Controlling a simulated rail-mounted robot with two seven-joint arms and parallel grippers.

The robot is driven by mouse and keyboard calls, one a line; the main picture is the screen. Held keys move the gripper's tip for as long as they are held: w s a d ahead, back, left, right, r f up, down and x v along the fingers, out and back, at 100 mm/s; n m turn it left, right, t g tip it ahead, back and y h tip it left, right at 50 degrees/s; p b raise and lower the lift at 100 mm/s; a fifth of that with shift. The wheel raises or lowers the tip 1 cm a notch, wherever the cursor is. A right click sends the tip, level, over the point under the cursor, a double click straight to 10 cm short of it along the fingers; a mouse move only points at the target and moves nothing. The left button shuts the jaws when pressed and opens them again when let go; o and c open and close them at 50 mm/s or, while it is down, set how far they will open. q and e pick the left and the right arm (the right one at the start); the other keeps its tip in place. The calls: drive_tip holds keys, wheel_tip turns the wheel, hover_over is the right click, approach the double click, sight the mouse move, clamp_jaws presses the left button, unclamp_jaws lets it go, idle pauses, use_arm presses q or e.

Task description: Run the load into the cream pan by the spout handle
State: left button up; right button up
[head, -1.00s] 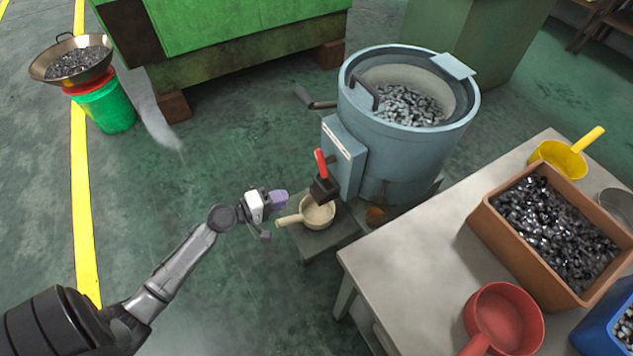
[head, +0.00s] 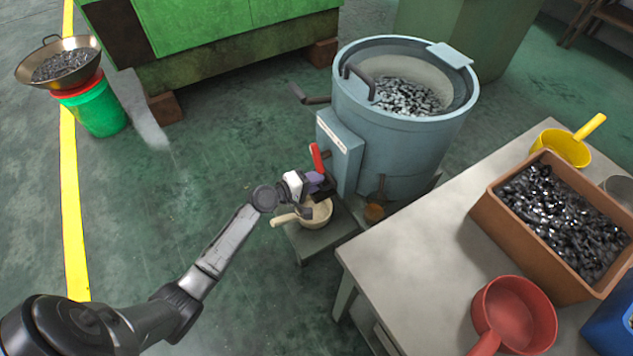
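The cream pan (head: 322,214) sits on a low stand under the spout of the blue-grey drum machine (head: 392,150), its handle pointing left. The drum holds a load of shiny metal pieces (head: 405,97). The red spout handle (head: 316,157) stands up above the dark spout, tilted slightly. My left gripper (head: 318,181) is at the spout, just below the red handle and above the pan. Its fingers are small and overlap the dark spout, so I cannot tell whether they are open or touching it. My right gripper is not in view.
A table (head: 420,260) at the right holds a brown bin of metal pieces (head: 490,215), a red pan (head: 512,312) and a yellow scoop (head: 562,147). A green bucket (head: 97,112) bears a metal pan (head: 60,68) at far left.

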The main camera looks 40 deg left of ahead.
use_arm(q)
drive_tip(key=shift+w+d, duration=0.2)
drive_tip(key=shift+w, duration=0.05)
clamp_jaws()
idle(0.3)
